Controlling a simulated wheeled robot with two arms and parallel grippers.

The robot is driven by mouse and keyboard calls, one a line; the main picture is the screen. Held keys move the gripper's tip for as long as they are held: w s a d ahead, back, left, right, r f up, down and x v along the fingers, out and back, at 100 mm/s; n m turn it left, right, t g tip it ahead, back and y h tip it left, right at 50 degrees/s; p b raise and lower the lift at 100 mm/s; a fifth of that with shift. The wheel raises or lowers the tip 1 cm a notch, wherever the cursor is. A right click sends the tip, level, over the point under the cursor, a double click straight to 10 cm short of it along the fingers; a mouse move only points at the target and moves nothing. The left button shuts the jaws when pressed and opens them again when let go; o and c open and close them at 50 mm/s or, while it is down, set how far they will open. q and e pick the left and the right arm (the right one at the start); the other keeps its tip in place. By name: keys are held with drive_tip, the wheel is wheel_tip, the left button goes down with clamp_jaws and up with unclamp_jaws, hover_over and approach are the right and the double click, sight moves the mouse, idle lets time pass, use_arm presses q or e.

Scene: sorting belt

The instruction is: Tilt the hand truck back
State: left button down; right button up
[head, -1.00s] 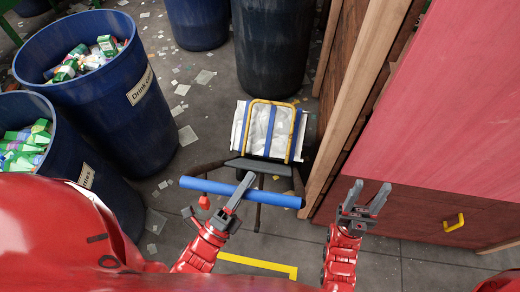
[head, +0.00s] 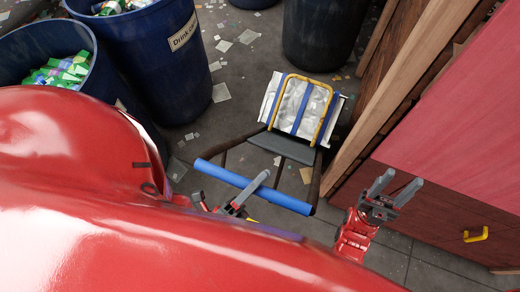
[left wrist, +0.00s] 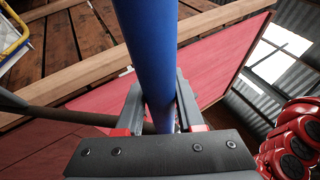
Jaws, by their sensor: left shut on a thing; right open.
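The hand truck stands in the middle of the head view, with a dark frame (head: 280,147) and a blue handle bar (head: 225,174). It carries a white bale (head: 290,105) with blue straps and a yellow hoop in front of it. My left gripper (head: 255,187) is shut on the blue handle bar near its middle. In the left wrist view the blue bar (left wrist: 150,50) runs between the two fingers. My right gripper (head: 393,190) is open and empty, to the right of the handle. The truck's wheels are hidden.
Blue bins (head: 135,75) with cartons and bottles stand at the left. A dark bin (head: 322,38) stands behind the bale. A wooden wall with a red panel (head: 455,135) stands close on the right. Paper scraps litter the floor.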

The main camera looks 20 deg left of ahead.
use_arm(q)
drive_tip(key=c, duration=0.8)
unclamp_jaws()
drive_tip(key=shift+w+f, duration=0.1)
drive_tip(key=shift+f, duration=0.7)
drive_tip(key=shift+c, duration=0.2)
drive_tip(key=shift+o, duration=1.2)
drive_tip(key=shift+w+a, duration=0.1)
drive_tip(key=shift+o, duration=0.4)
drive_tip(key=shift+w+r, duration=0.1)
drive_tip(key=shift+r, duration=0.2)
drive_tip(key=shift+r, duration=0.1)
drive_tip(key=v, duration=1.7)
drive_tip(key=shift+s+p, duration=0.3)
